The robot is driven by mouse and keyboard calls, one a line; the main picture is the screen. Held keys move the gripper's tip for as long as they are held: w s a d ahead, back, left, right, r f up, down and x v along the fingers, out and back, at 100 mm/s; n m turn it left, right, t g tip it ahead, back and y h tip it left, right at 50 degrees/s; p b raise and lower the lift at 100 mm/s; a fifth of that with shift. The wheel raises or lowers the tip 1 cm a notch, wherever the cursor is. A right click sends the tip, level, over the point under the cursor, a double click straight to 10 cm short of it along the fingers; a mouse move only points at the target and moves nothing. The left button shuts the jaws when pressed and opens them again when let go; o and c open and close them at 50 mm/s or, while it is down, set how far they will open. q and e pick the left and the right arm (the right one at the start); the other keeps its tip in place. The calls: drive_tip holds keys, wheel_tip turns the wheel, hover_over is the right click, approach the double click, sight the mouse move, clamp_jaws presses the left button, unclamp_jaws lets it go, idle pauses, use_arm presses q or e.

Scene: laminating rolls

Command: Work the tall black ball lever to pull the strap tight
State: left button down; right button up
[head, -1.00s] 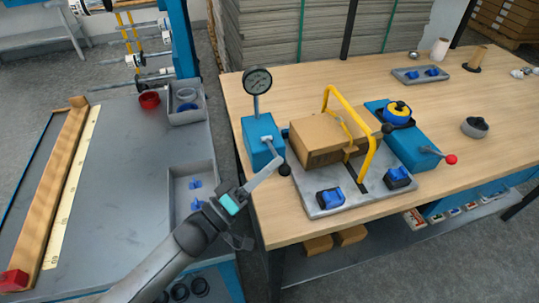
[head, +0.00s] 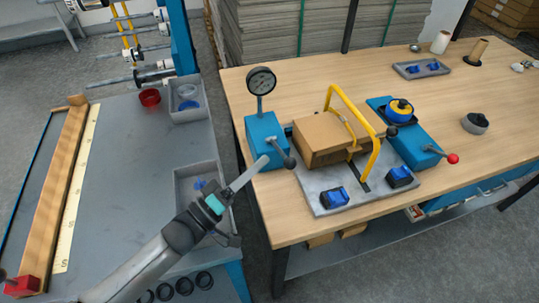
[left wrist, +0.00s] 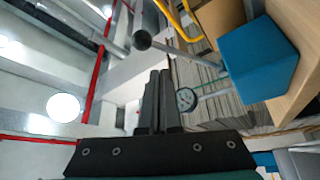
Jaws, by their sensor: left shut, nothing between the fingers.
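A blue block with a gauge (head: 261,138) stands at the table's left edge. From it a lever with a black ball (head: 289,162) points toward the front right; the left wrist view shows this ball too (left wrist: 142,40). My left gripper (head: 264,160) is shut and empty, its tips just left of the ball, in front of the block. Contact cannot be told. My right gripper is out of view.
Blue-topped black clamps (head: 334,197) sit on the plate. Grey bins (head: 187,110) stand on the left bench.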

use_arm(q)
drive_tip(key=v, duration=0.6)
drive_tip(key=shift+s+f, duration=0.15)
drive_tip(key=shift+f, duration=0.1)
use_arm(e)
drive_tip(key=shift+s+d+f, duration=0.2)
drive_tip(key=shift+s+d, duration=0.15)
use_arm(q)
drive_tip(key=shift+a, duration=0.15)
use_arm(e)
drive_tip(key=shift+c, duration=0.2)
